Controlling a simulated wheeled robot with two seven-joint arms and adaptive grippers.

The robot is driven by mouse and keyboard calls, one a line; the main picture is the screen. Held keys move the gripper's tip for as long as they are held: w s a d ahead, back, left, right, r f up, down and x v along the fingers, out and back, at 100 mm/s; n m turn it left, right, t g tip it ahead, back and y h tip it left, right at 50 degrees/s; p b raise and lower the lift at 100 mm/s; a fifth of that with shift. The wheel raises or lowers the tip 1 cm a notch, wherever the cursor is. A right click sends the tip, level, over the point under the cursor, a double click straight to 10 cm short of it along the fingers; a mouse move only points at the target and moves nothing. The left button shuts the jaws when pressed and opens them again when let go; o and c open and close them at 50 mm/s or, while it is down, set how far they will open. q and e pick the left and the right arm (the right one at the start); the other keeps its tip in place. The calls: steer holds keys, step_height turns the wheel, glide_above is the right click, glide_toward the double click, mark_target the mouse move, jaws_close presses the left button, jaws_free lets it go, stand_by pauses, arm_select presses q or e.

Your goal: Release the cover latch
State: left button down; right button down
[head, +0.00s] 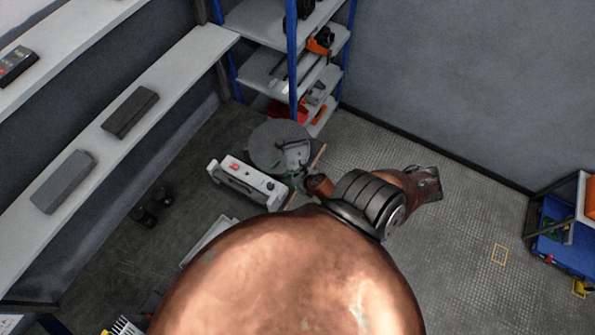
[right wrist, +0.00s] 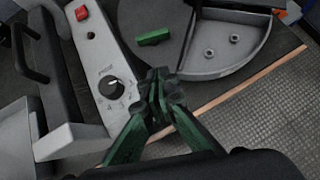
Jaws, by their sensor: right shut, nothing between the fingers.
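A round grey cover (right wrist: 150,15) carries a small green bar (right wrist: 153,37), which looks like the latch. My right gripper (right wrist: 158,84), with green fingers and dark tips, is shut and empty. In the right wrist view its tips appear below the green bar, apart from it in the picture, and right of a black dial. In the head view my arm mostly hides it. My left gripper is not in view.
A white control box (head: 248,184) with a red button (right wrist: 82,13) and a numbered black dial (right wrist: 112,87) stands left of the cover. A blue-framed shelf (head: 293,60) rises behind. A white bench (head: 185,70) runs along the left. The floor on the right is mostly clear.

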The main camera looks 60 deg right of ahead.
steer(key=v, duration=0.5)
steer(key=shift+s+d, duration=0.15)
steer(key=shift+s, duration=0.1)
